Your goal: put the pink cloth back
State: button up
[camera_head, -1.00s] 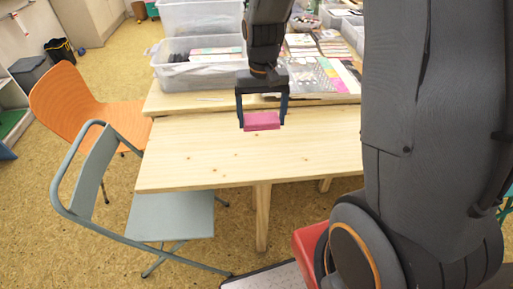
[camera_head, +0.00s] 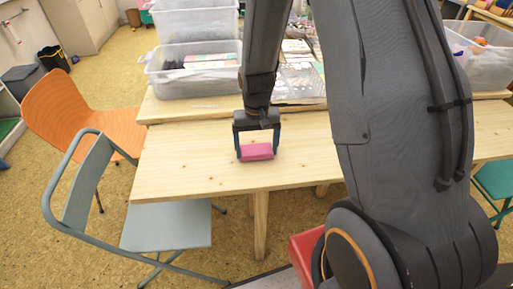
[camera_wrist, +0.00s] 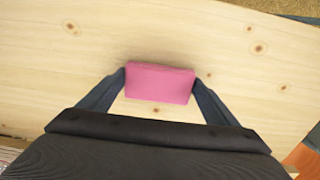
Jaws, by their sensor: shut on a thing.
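The pink cloth looks like a small pink block (camera_head: 257,151) in the head view, low over or on the front part of the light wooden table (camera_head: 180,165). My gripper (camera_head: 257,147) is shut on it, with one finger at each short end. The wrist view also shows the pink cloth (camera_wrist: 160,83) between the two fingers (camera_wrist: 160,85), with bare wood behind it. I cannot tell for certain whether its underside touches the table.
Clear plastic bins (camera_head: 195,70) stand at the back left of the table. Papers and cards (camera_head: 300,75) lie behind my arm. An orange chair (camera_head: 75,115) and a grey-green folding chair (camera_head: 165,227) stand at the left. The table's front left is bare.

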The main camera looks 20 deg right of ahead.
aim_at(257, 150)
jog(key=shift+f, duration=0.15)
jog(key=o, duration=0.9)
jog(key=shift+o, duration=0.2)
notch_tip(257, 150, up, 12)
jog(key=b, duration=0.1)
jog(key=s+r+n, duration=0.2)
jog(key=s, duration=1.2)
jog(key=shift+s, duration=0.35)
jog(key=shift+r, duration=0.15)
